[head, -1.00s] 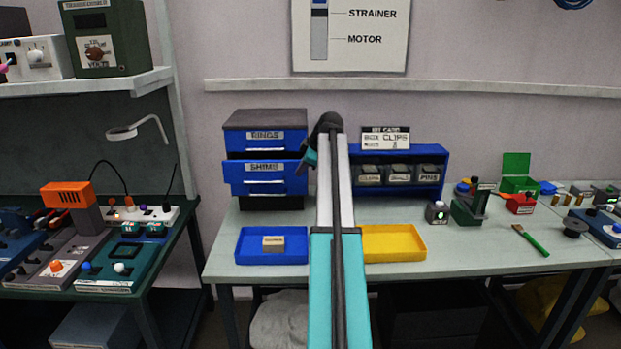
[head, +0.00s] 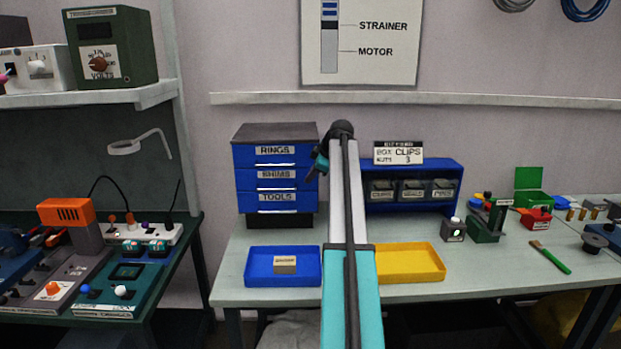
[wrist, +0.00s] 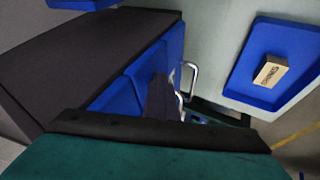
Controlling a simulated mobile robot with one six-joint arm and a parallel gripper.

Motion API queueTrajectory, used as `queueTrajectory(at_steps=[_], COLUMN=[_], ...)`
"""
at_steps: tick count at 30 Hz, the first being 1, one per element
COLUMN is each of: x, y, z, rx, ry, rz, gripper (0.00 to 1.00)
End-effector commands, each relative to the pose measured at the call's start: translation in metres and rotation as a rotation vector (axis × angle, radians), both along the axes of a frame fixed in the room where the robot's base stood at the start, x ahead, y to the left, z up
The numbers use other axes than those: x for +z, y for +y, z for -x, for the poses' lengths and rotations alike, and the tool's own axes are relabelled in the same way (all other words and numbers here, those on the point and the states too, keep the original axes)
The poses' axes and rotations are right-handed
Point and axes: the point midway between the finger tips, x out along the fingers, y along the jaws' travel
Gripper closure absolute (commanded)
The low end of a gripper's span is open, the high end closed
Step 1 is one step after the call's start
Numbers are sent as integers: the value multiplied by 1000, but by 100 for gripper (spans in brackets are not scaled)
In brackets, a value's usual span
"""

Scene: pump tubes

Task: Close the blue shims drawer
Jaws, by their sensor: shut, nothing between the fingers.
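The blue shims drawer (head: 278,180) is in the dark-topped cabinet (head: 275,132) in the head view, between the rings drawer (head: 272,157) and the tools drawer (head: 277,203). Its front looks level with the fronts above and below, so it appears closed. My gripper (head: 318,165) is partly hidden behind my arm, just right of the shims drawer. In the wrist view my gripper's dark fingers (wrist: 162,98) are shut and empty, close to the blue drawer fronts and a pale handle. Whether they touch the front is unclear.
A blue tray (head: 250,279) with a small labelled box (head: 285,264) lies below the cabinet, and a yellow tray (head: 430,277) lies right of my arm. A blue rack (head: 455,170) with several bins stands behind. Bare bench lies between the trays and cabinet.

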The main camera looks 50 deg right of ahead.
Motion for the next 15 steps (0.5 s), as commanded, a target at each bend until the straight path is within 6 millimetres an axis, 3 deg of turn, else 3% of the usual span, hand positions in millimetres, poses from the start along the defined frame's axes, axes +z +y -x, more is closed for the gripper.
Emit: queueTrajectory(at_steps=[7, 15], x=[4, 4], y=[-6, 2], z=[-2, 4], rx=[-9, -7], ry=[-11, -9], rz=[11, 10], gripper=[100, 100])
